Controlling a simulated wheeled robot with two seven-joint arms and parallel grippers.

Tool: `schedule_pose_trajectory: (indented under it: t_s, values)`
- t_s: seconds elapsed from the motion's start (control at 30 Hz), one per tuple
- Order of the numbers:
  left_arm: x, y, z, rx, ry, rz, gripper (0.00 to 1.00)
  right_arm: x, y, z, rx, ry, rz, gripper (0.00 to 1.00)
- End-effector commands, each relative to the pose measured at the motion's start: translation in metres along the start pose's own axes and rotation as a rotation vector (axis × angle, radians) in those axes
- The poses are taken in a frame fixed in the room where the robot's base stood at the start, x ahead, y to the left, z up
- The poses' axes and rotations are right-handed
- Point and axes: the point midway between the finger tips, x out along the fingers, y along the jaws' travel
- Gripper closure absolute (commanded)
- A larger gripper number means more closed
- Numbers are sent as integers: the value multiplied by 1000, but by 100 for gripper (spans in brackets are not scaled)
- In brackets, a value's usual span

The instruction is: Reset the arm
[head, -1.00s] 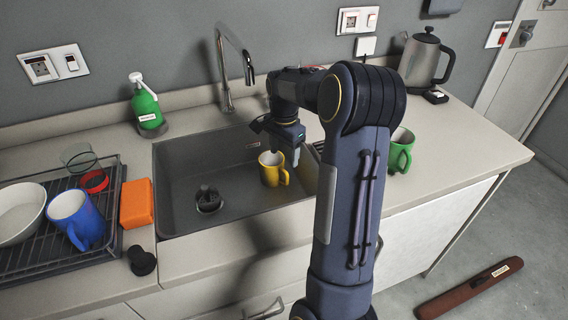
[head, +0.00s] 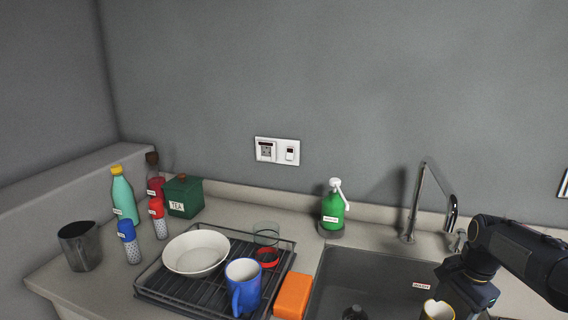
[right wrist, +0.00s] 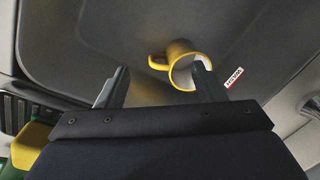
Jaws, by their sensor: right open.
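My right arm comes in at the right edge of the head view. Its gripper (head: 468,298) is low over the right part of the sink, at the yellow mug (head: 437,311), which is cut off by the bottom edge. In the right wrist view the gripper (right wrist: 160,70) is open with its two fingers apart. The yellow mug (right wrist: 181,52) lies toward the right finger, whose tip overlaps the mug's mouth. I cannot tell whether that tip is inside the mug or touching it. My left gripper is not in view.
The sink (head: 378,278) has a tall faucet (head: 416,204) behind it. A green soap bottle (head: 333,208) stands at the back. Left are an orange sponge (head: 292,296) and a rack (head: 180,287) with a white bowl (head: 196,251) and blue mug (head: 243,286). Several bottles stand further left.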

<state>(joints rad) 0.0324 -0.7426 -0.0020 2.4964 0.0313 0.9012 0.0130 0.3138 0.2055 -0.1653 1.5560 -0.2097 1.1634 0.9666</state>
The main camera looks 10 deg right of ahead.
Motion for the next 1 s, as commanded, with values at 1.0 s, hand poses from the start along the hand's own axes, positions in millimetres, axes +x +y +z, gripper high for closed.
schedule_pose_trajectory:
  t_s: [1.0]
  values:
    - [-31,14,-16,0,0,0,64,-58,133,264,-1216,96,-520,42]
